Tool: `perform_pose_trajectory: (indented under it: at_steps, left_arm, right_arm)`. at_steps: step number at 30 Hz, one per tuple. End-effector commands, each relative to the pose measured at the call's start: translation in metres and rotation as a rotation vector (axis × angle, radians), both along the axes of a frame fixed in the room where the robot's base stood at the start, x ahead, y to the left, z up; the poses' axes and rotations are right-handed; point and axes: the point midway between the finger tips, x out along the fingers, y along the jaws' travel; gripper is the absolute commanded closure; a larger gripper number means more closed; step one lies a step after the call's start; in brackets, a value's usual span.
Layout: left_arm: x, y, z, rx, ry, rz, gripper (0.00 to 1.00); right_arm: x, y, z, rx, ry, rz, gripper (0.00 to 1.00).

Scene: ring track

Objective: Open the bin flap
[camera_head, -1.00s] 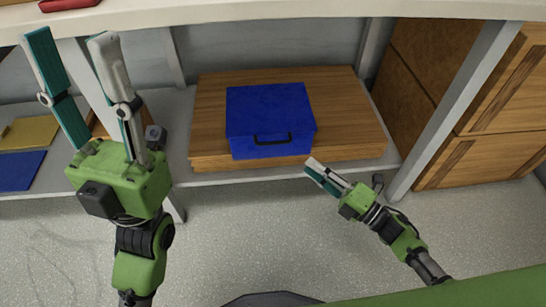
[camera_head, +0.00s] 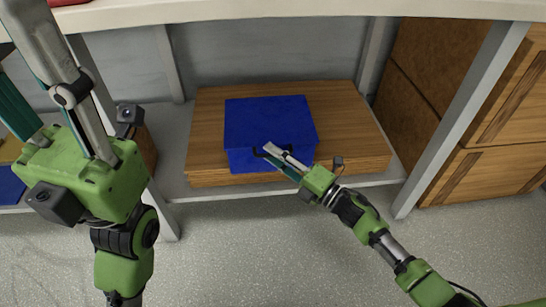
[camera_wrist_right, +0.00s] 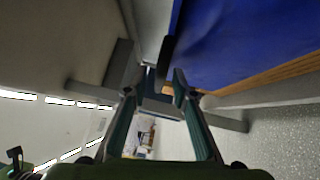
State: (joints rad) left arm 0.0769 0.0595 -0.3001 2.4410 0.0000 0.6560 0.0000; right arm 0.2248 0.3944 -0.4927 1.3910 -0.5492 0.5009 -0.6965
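The bin is a blue box (camera_head: 262,122) with a dark handle (camera_head: 258,152) on its front face. Its lid lies flat and looks closed. My right gripper (camera_head: 274,156) is at the handle, in front of the box. In the right wrist view its two fingers (camera_wrist_right: 159,88) stand apart, with the dark handle (camera_wrist_right: 167,52) just beyond or between their tips; I cannot tell whether they touch it. The blue box (camera_wrist_right: 245,40) fills the upper right there. My left gripper (camera_head: 38,75) is raised at the left, fingers apart and empty, its tips near the picture's edge.
The box stands on a wooden board (camera_head: 350,125) on a low grey shelf (camera_head: 180,180). A white tabletop (camera_head: 300,10) overhangs it. A grey post (camera_head: 460,115) and wooden cabinet (camera_head: 490,175) are at the right. Speckled floor (camera_head: 230,250) in front is clear.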

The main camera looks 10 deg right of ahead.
Motion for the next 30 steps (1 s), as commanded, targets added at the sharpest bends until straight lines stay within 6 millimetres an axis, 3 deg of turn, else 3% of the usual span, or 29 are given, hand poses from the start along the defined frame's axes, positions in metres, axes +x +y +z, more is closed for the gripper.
perform_pose_trajectory:
  at_steps: [10, 11, 13, 14, 26, 30]
  left_arm:
    - [-0.001, 0.000, 0.001, 0.000, -0.005, 0.001, 0.60]
    - [-0.001, 0.000, 0.001, 0.000, -0.005, 0.000, 0.60]
    - [-0.001, 0.000, 0.001, 0.000, -0.005, 0.000, 0.60]
    - [-0.001, 0.000, 0.001, 0.000, -0.005, 0.000, 0.60]
    - [-0.002, 0.000, 0.008, -0.003, -0.009, -0.002, 0.60]
    - [0.007, 0.001, -0.004, -0.003, 0.057, -0.002, 0.60]
  right_arm:
    - [0.004, 0.004, 0.001, -0.001, 0.001, 0.000, 0.75]
    - [0.004, 0.004, 0.001, -0.001, 0.001, 0.000, 0.78]
    - [0.004, 0.004, 0.001, -0.001, 0.001, 0.000, 0.96]
    - [0.004, 0.004, 0.001, -0.001, 0.001, 0.000, 1.00]
    - [0.004, 0.003, 0.006, 0.000, 0.011, 0.000, 1.00]
    - [0.004, 0.003, 0.014, -0.001, 0.030, 0.000, 1.00]
